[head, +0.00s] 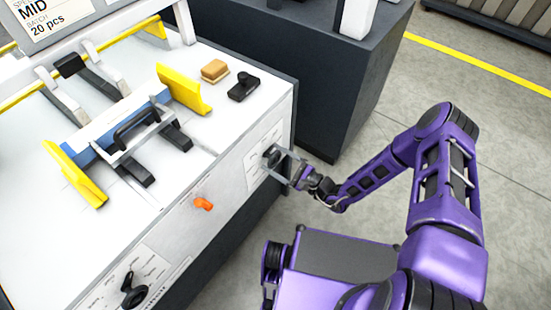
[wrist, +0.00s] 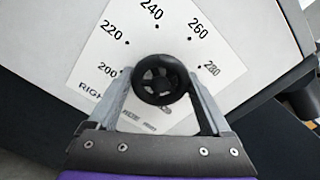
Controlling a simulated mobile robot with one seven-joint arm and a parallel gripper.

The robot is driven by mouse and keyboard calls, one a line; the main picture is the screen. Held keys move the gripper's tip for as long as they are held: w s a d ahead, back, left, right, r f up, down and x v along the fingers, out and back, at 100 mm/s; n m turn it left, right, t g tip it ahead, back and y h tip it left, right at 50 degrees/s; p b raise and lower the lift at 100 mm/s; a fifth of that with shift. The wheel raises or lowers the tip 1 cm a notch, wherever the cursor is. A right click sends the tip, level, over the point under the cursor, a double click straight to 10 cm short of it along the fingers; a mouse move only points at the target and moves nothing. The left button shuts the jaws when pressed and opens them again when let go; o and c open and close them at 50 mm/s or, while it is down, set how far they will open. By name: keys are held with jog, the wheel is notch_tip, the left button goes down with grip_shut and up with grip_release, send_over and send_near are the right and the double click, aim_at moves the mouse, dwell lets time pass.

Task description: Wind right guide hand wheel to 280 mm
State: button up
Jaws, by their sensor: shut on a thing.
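The right guide hand wheel (wrist: 160,80) is a small black spoked wheel on the machine's front panel. It shows in the head view (head: 271,157) near the panel's right end. Its white dial plate (wrist: 100,50) carries dots marked 200, 220, 240, 260 and 280, running clockwise from lower left to right. My gripper (head: 284,163) is shut on the wheel, one finger on each side of its rim. No pointer on the wheel is clear, so I cannot tell its reading. The lower plate text is blurred and partly hidden.
An orange knob (head: 203,204) sticks out of the front panel, left of the wheel. A black knob (head: 133,292) with its own dial is further left. Yellow guides (head: 184,90), a tan block (head: 214,71) and a black object (head: 243,87) are on the machine top.

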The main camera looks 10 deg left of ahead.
jog(key=n+p, duration=0.1)
jog(key=n, duration=0.3)
jog(key=shift+n, duration=0.3)
jog(key=shift+d+n+p, duration=0.1)
jog(key=shift+n+p, duration=0.7)
jog(key=shift+n, duration=1.5)
jog(key=o, duration=1.2)
jog(key=shift+c, duration=0.2)
jog(key=v, duration=1.7)
jog(key=shift+d, duration=0.2)
jog(key=shift+s, duration=0.1)
